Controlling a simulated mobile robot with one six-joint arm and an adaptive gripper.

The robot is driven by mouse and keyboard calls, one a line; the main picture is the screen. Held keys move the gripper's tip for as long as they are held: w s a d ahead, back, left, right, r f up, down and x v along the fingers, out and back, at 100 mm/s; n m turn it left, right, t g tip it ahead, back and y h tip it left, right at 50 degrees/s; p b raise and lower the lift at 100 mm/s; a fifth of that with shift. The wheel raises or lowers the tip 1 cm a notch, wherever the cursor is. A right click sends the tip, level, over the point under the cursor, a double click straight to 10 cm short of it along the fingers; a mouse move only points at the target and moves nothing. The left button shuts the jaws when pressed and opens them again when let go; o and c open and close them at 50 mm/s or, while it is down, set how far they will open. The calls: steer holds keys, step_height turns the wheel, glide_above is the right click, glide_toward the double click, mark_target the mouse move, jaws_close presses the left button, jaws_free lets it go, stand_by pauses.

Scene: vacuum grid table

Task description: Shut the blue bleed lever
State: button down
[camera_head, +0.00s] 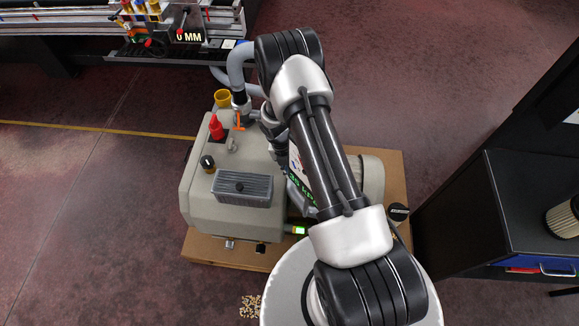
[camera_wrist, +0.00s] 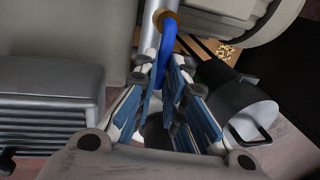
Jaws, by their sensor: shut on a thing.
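The blue bleed lever (camera_wrist: 168,40) is a bent blue handle in the upper middle of the wrist view. It comes down from a brass fitting (camera_wrist: 164,18) on a silver pipe (camera_wrist: 150,32). My gripper (camera_wrist: 163,72) has its blue-padded fingers on either side of the lever's lower end and is shut on it. The fingertips partly cover that end. In the head view my arm hides the lever and most of my gripper.
The beige pump housing (camera_head: 198,182) stands on a wooden base (camera_head: 215,250), with a red fitting (camera_head: 215,127), an orange lever (camera_head: 239,122) and a grey finned box (camera_head: 243,187). A black cabinet (camera_head: 515,205) stands at right.

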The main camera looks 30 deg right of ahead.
stand_by(0.5)
steer(key=c, duration=1.7)
jaws_free()
steer(key=shift+o, duration=0.2)
step_height(320, 180, up, 12)
steer(key=w+a, duration=0.1)
steer(key=a, duration=0.1)
steer(key=shift+w+d+f, duration=0.1)
